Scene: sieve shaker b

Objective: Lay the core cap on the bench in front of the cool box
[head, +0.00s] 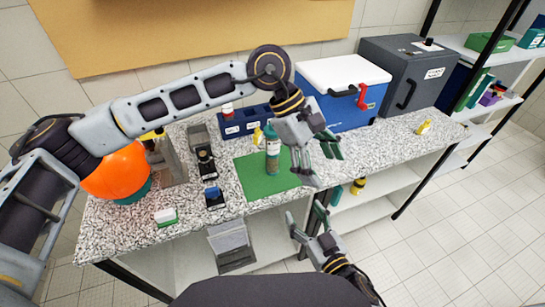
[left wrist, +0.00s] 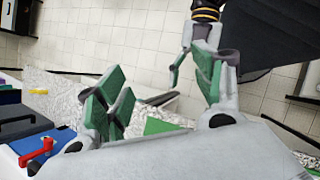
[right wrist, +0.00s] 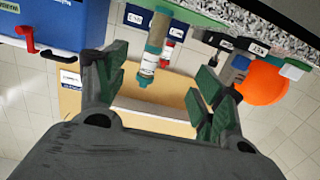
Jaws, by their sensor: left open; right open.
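I cannot tell for sure which item is the core cap. The cool box (head: 345,90), blue with a white lid and a red latch, stands at the back of the speckled bench (head: 385,150). Bare bench lies in front of it. My left gripper (head: 318,162) is open and empty over the bench's front part, right of the green mat (head: 250,190). My right gripper (head: 306,218) is open and empty, lower, off the bench's front edge.
A grey case (head: 405,75) stands right of the cool box. A blue rack (head: 240,122), small black devices (head: 207,165), a white-green block (head: 166,217) and an orange dome (head: 118,172) occupy the left.

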